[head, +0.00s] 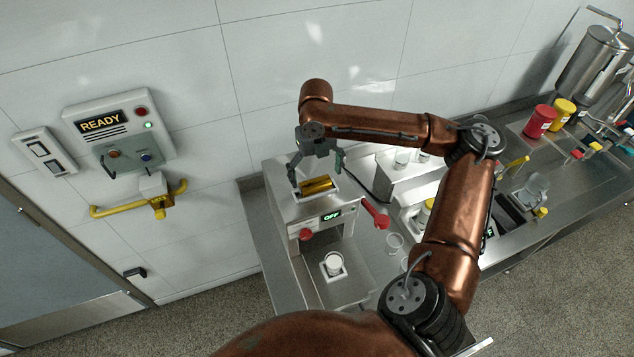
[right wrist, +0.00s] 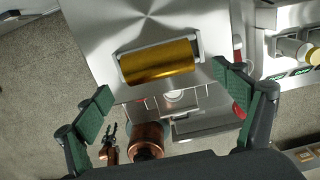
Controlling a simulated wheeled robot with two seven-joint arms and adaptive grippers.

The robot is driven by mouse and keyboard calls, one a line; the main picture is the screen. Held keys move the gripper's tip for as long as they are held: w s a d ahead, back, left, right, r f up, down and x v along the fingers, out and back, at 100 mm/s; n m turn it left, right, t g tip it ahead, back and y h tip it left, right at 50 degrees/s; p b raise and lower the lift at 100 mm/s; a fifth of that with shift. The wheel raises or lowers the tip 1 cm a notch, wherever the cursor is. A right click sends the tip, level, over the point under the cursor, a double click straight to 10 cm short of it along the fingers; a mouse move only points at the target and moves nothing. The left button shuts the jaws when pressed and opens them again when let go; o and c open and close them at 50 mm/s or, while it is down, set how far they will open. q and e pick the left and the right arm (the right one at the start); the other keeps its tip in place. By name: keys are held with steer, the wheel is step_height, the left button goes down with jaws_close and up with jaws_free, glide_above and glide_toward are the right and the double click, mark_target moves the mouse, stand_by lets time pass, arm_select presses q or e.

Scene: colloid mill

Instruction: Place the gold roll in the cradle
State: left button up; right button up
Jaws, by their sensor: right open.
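The gold roll (head: 316,185) lies on top of the steel machine, within the pale cradle (head: 333,193). In the right wrist view the gold roll (right wrist: 158,62) lies lengthwise in the cradle (right wrist: 198,46), whose pale rim shows at the back and the ends. Whether it is fully seated is hard to tell. My right gripper (head: 318,170) is just above the roll, its fingers spread toward either end. In the wrist view my right gripper (right wrist: 165,95) is open and empty, its green pads apart from the roll. My left gripper (right wrist: 108,135) shows small there; its jaws are unclear.
The machine has an OFF display (head: 331,216), a red knob (head: 306,234) and a red handle (head: 375,213). A white cup (head: 333,264) stands on its lower shelf. Red (head: 539,121) and yellow jars stand on the counter at right. A READY panel (head: 122,130) hangs on the wall.

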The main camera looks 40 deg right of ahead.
mark_target(316, 182)
step_height(316, 182, up, 8)
steer(key=shift+r, duration=0.15)
stand_by(0.3)
